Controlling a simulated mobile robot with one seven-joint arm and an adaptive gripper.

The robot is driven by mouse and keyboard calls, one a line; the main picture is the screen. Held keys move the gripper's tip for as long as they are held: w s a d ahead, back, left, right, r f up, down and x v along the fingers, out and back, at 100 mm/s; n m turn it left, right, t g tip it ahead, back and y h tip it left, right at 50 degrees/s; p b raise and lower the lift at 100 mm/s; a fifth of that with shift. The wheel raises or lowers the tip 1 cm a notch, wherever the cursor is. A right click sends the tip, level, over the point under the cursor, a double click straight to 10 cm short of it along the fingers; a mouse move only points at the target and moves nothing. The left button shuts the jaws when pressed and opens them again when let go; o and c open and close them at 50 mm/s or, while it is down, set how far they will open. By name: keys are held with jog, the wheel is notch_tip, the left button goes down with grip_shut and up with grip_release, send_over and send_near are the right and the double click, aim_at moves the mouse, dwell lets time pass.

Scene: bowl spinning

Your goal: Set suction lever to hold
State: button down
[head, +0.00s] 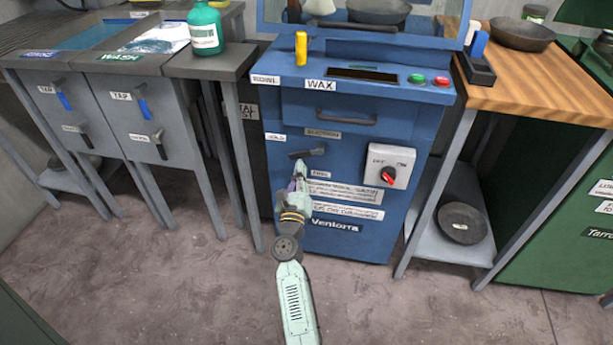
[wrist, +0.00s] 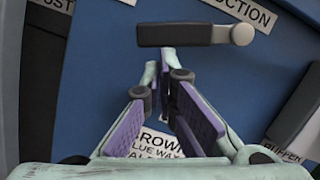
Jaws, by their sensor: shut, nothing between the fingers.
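The suction lever (head: 307,153) is a dark handle on the front of the blue machine, below a label that partly reads "SUCTION" in the wrist view. There the lever (wrist: 185,34) lies level, its handle pointing left from a grey round pivot at its right end. A small white label (head: 275,137), too small to read surely, sits left of and above the lever. My gripper (head: 299,172) is just below the lever in the head view. In the wrist view my gripper (wrist: 166,62) has its purple-padded fingers together at the tips, empty, beneath the handle; contact cannot be told.
A white switch box (head: 389,166) with a red knob is right of the lever. A drawer handle (head: 347,119) is above it. Green and red buttons (head: 429,79) are on the machine top. A wooden-topped table (head: 545,80) stands right, grey sinks left. The floor in front is clear.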

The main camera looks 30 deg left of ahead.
aim_at(294, 159)
jog(key=shift+s+a+r+m+t+h, duration=0.2)
jog(key=shift+a+r+m, duration=0.3)
jog(key=shift+m, duration=0.45)
jog(key=shift+s+a+r+m+t+h, duration=0.1)
jog(key=shift+a+r+m+h, duration=0.25)
jog(key=shift+r+m, duration=0.45)
jog(key=shift+f+m, duration=0.15)
jog(key=shift+m, duration=0.1)
